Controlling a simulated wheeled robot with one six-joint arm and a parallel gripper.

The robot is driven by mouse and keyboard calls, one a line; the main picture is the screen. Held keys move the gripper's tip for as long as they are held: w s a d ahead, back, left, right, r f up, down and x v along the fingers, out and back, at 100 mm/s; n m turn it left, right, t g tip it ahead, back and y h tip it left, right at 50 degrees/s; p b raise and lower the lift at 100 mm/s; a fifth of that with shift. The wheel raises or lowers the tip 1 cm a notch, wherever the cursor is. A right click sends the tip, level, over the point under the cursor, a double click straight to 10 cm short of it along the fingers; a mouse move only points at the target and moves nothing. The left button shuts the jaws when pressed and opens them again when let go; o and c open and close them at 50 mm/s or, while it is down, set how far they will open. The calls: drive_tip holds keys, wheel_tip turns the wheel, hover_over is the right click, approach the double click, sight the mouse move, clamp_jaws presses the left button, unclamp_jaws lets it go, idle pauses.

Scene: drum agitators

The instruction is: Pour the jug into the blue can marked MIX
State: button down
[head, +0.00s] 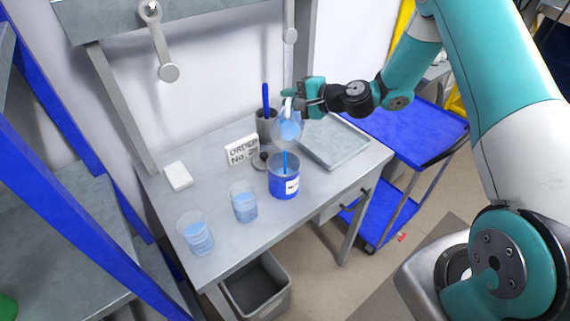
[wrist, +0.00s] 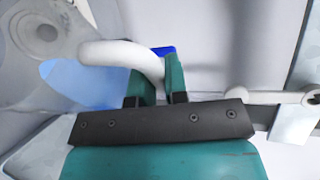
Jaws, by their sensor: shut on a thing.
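My gripper (head: 290,94) is shut on the white handle of a clear jug (head: 287,128) that holds blue liquid. The jug is tilted above the blue can marked MIX (head: 285,186), and a thin blue stream runs from it down into the can. In the wrist view the green fingers of my gripper (wrist: 158,82) close around the curved white handle (wrist: 120,52). The jug's clear wall and blue liquid (wrist: 75,85) show at the left there. The liquid level inside the can is hard to tell.
Two clear beakers of blue liquid (head: 244,203) (head: 197,235) stand at the front left of the table (head: 215,267). A sign marked ORDER (head: 241,150), a grey cup with a blue-handled tool (head: 266,121), a round grey lid (head: 260,162), a white block (head: 178,176) and a grey tray (head: 335,142) are near.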

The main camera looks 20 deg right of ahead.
drive_tip(key=shift+s+a+r+b, duration=0.2)
drive_tip(key=shift+s+a+b, duration=0.05)
drive_tip(key=shift+s+b, duration=0.15)
drive_tip(key=shift+s+a+n, duration=0.15)
drive_tip(key=shift+s+n, duration=0.05)
drive_tip(key=shift+n, duration=0.1)
drive_tip(key=shift+r, duration=0.1)
drive_tip(key=shift+s+a+r+n+t+b, duration=0.25)
drive_tip(key=shift+s+n+t+b, duration=0.2)
drive_tip(key=shift+b, duration=0.75)
